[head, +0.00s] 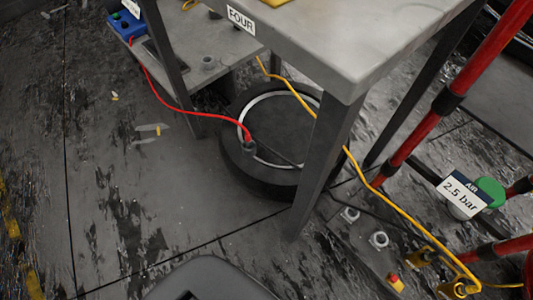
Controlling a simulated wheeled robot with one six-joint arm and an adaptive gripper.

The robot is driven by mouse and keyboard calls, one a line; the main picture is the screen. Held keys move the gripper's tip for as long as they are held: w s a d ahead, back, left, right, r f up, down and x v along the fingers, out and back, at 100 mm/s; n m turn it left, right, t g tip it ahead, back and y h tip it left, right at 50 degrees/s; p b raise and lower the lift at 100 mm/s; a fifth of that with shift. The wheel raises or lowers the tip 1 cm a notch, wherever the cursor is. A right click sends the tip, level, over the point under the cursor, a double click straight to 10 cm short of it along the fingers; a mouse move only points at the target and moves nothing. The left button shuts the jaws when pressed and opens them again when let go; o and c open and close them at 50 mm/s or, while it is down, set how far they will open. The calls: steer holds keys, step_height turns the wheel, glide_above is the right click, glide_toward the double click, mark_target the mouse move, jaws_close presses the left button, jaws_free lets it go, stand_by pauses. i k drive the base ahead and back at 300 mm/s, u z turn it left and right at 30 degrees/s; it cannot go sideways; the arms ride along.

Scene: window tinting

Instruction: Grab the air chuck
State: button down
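I cannot make out an air chuck for certain. A red hose (172,101) runs from a blue box (127,26) at the upper left down to a small dark grey fitting (249,147). That fitting is at the left side of a black round tyre-like object (236,168) with a white ring, and may be the chuck. A yellow hose (358,163) runs from under the table down to yellow fittings (459,287) at the lower right. My gripper is not in view.
A grey metal table (325,38) labelled FOUR stands over the tyre-like object, with its front leg (322,165) before it. Red pipes (458,92) and an "AIR 2.5 bar" sign (463,194) are at the right. The floor at the left is mostly free.

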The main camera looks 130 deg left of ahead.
mark_target(248, 141)
steer(key=u, duration=4.2)
steer(key=i, duration=0.4)
steer(key=u, duration=0.25)
steer(key=k, duration=0.45)
steer(key=u, duration=1.8)
steer(key=i, duration=2.65)
steer(key=z, duration=0.35)
